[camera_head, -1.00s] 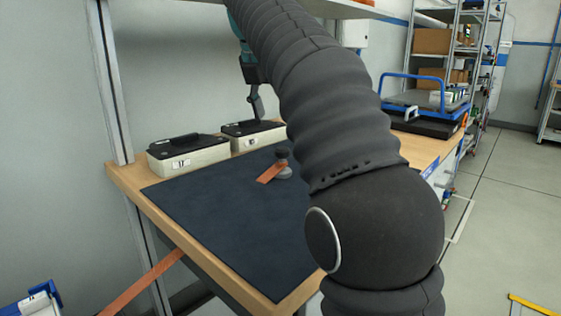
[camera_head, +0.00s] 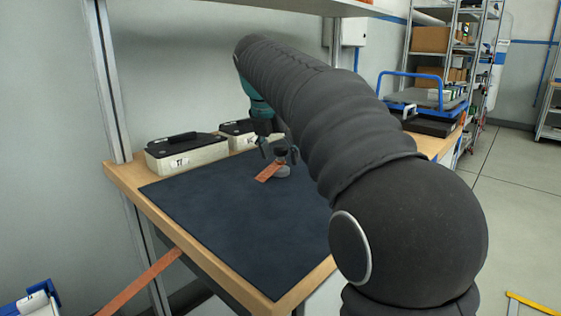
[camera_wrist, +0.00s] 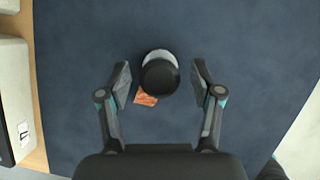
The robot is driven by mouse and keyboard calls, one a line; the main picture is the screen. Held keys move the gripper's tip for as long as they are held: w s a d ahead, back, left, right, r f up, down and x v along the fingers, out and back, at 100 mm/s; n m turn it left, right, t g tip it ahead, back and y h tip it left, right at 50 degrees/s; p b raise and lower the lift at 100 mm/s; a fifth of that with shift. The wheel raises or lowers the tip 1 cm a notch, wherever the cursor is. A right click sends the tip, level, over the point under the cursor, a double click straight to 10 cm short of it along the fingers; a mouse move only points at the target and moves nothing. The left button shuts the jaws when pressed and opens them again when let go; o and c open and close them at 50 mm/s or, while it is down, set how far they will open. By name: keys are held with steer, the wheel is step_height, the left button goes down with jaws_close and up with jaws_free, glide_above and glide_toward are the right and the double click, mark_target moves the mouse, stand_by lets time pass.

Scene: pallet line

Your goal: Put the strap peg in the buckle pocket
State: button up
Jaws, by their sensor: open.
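The strap peg (camera_head: 281,158) stands on the dark mat, with a black round knob above a grey base and an orange strap (camera_head: 268,171) reaching out from it. In the wrist view the peg's black knob (camera_wrist: 160,76) lies between my two fingers, with a bit of orange strap (camera_wrist: 146,97) below it. My gripper (camera_head: 279,153) is open, its fingers on either side of the knob. In the wrist view my gripper (camera_wrist: 161,84) shows a gap between each finger and the knob. I cannot make out a buckle pocket.
The dark mat (camera_head: 230,220) covers much of the wooden bench (camera_head: 122,180). Two pale boxes with black lids, one numbered (camera_head: 188,158) and one behind it (camera_head: 238,142), stand along the back left. Another orange strap (camera_head: 145,282) hangs below the bench's left edge.

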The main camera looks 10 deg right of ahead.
mark_target(282, 145)
steer(key=shift+f, duration=0.2)
jaws_close()
steer(key=shift+r, duration=0.1)
steer(key=shift+r, duration=0.45)
step_height(282, 145, up, 3)
steer(key=shift+w+r, duration=0.1)
steer(key=s+d+r, duration=0.6)
steer(key=s+d, duration=0.1)
steer(key=d, duration=0.2)
steer(key=shift+s+r, duration=0.35)
steer(key=shift+r, duration=0.05)
